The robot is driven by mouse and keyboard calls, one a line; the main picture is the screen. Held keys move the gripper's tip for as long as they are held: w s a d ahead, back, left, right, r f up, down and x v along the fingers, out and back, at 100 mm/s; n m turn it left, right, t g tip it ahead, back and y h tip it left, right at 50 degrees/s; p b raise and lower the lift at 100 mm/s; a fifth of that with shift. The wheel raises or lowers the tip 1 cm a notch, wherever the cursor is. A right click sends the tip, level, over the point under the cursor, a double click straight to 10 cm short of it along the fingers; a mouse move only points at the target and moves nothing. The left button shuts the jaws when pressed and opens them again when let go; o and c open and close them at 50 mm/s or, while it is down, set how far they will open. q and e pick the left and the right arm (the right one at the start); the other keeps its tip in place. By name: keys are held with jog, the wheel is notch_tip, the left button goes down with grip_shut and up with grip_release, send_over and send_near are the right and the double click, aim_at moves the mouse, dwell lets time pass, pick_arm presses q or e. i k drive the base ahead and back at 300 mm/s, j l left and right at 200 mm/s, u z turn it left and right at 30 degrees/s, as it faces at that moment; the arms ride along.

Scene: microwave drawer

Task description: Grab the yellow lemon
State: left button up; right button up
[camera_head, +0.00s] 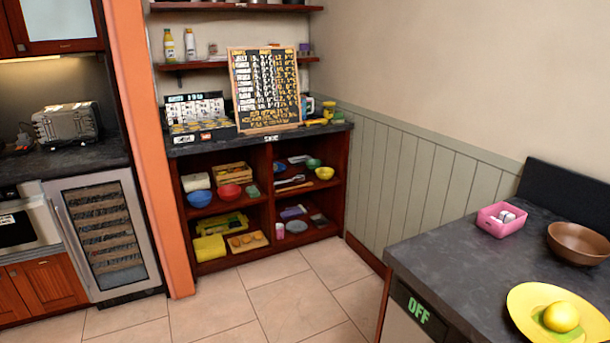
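The yellow lemon (561,317) sits on a yellow plate (522,300) at the lower right of the head view. A bit of green shows around the lemon on the plate. The plate lies on a dark counter (440,255) near its front and is cut off by the picture's right and bottom edges. Neither of my grippers is in this view.
A brown bowl (578,243) and a pink container (501,219) with light items inside stand behind the plate. The counter's left part is clear. Its front carries an "OFF" display (418,311). Open tiled floor (270,300) lies left, before a filled shelf (258,145).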

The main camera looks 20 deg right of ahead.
aim_at(560, 316)
jog(key=i+j, duration=0.1)
jog(key=i, duration=1.55)
jog(key=z, duration=0.4)
jog(key=i+z, duration=0.15)
jog(key=z, duration=0.65)
jog(key=i+j+z, duration=0.1)
jog(key=z, duration=2.05)
